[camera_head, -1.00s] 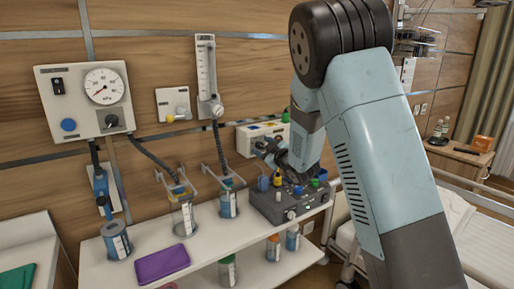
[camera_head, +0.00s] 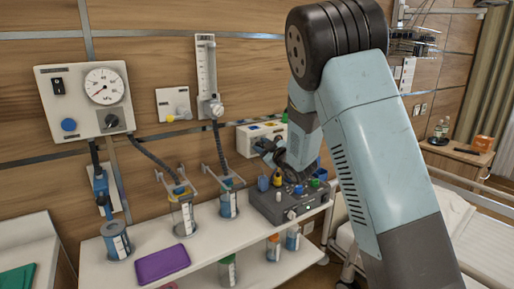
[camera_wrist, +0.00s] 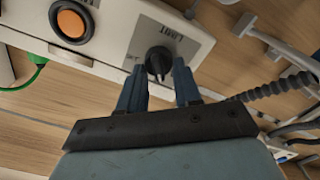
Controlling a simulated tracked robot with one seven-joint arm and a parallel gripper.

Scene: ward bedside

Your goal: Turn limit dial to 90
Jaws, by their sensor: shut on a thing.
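The limit dial (camera_wrist: 158,58) is a dark round knob on a pale panel (camera_wrist: 111,35), next to printed lettering that reads as "LIMIT" in the wrist view. My gripper (camera_wrist: 160,80) has its two blue-grey fingers on either side of the knob, shut on it. The dial's pointer and scale cannot be read. In the head view, the panel is a white wall box (camera_head: 246,136), and my gripper (camera_head: 268,149) reaches its lower front; my arm and gripper hide the dial there.
An orange button (camera_wrist: 71,24) sits on the same panel. A corrugated hose (camera_wrist: 275,88) runs close on the right. Below the box, a dark control unit (camera_head: 270,208) with knobs stands on the white shelf (camera_head: 215,243). A gauge panel (camera_head: 85,100) hangs at the left.

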